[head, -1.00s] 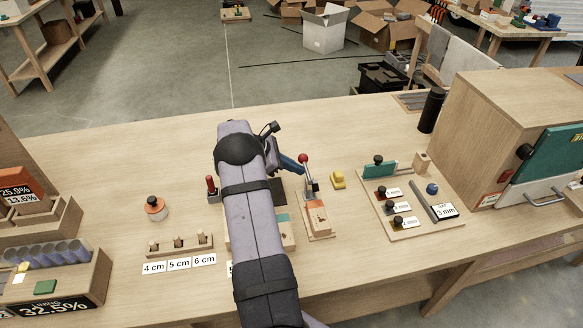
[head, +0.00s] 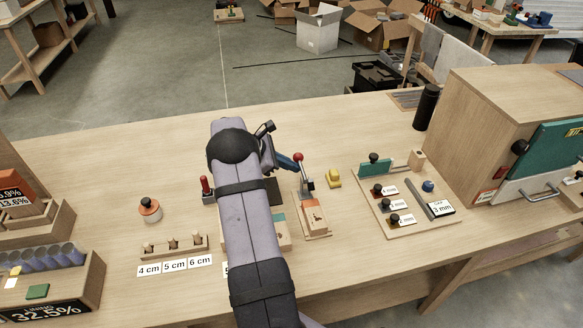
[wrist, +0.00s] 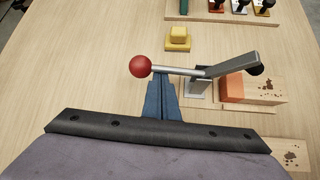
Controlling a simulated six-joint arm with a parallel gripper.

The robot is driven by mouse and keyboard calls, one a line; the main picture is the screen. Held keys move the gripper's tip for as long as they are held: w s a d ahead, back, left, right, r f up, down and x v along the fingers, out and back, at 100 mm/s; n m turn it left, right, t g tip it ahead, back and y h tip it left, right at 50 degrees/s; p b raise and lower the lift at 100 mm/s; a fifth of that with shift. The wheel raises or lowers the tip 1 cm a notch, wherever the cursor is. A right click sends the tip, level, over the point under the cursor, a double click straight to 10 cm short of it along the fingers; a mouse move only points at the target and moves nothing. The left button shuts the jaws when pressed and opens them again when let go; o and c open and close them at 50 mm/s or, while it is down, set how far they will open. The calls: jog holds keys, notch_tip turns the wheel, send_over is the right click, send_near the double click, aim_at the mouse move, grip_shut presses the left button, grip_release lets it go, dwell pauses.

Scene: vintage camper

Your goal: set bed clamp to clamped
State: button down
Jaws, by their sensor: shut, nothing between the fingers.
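A metal toggle clamp (head: 306,183) with a red ball knob (head: 299,157) stands on a small wooden base right of my arm. In the wrist view its lever (wrist: 180,70) runs from the red knob (wrist: 140,66) on the left to the metal bracket (wrist: 198,86). A metal arm (wrist: 231,64) with a black tip reaches right, above an orange-ended wooden block (wrist: 255,88). My gripper (wrist: 162,82) is shut and empty, its blue fingers just below the lever beside the knob. Whether they touch it I cannot tell. In the head view my gripper (head: 287,162) is partly hidden by my arm.
A yellow block (head: 334,179) sits right of the clamp, with a board of dark knobs (head: 405,205) beyond. Another red-handled piece (head: 206,188) stands left of my arm. A peg rack (head: 173,246) and an orange-white jar (head: 149,210) are farther left.

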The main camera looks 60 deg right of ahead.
jog(key=shift+r+b, duration=0.25)
jog(key=shift+b, duration=0.55)
jog(key=b, duration=0.2)
jog(key=m+t+h+b, duration=0.1)
jog(key=b, duration=0.1)
jog(key=h+b, duration=0.1)
jog(key=b, duration=0.1)
jog(key=shift+s+a+r+t, duration=0.25)
jog(key=shift+r+t, duration=0.05)
jog(key=shift+r, duration=0.1)
jog(key=r+m+h+b, duration=0.1)
jog(key=b, duration=0.4)
jog(key=s+a+r+m+t+h+b, duration=0.1)
jog(key=b, duration=0.4)
jog(key=r+t+h+b, duration=0.1)
jog(key=b, duration=0.5)
jog(key=shift+s+a+r+m, duration=0.1)
jog(key=shift+s+a+m, duration=0.25)
jog(key=shift+m, duration=0.05)
jog(key=shift+s+r, duration=0.1)
jog(key=shift+r, duration=0.1)
